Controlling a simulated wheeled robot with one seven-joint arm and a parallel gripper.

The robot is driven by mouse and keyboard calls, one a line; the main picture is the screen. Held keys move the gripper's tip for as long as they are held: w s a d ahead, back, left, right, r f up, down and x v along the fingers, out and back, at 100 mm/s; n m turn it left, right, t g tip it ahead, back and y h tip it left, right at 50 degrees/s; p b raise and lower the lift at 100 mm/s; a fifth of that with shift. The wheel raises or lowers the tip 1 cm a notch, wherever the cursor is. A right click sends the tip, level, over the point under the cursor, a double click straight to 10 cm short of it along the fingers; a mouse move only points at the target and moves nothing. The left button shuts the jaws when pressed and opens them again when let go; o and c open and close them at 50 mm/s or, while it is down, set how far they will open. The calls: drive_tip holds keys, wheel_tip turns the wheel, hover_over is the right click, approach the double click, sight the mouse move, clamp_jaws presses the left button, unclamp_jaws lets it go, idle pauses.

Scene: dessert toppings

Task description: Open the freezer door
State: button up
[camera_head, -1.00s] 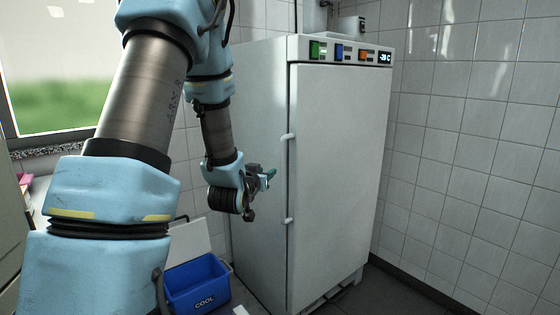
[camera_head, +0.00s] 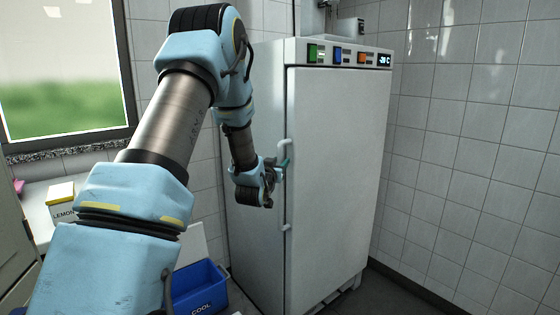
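The white freezer (camera_head: 258,205) stands upright, with buttons and a small display along its top. Its door (camera_head: 335,185) is closed. A long vertical white handle (camera_head: 286,205) runs along the door's left edge. My gripper (camera_head: 284,168) is at the upper part of this handle, coming from the left. Its fingers overlap the handle in the picture. I cannot tell whether they touch it or are around it, nor how far apart they are.
A blue cooler (camera_head: 198,288) marked COOL, its lid up, stands on the floor left of the freezer. A box marked LEMON (camera_head: 61,202) sits on the left counter. A tiled wall (camera_head: 470,160) lies right of the freezer.

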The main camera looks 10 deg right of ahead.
drive_tip(key=shift+w+d, duration=0.1)
drive_tip(key=shift+w, duration=0.1)
clamp_jaws()
idle(1.4)
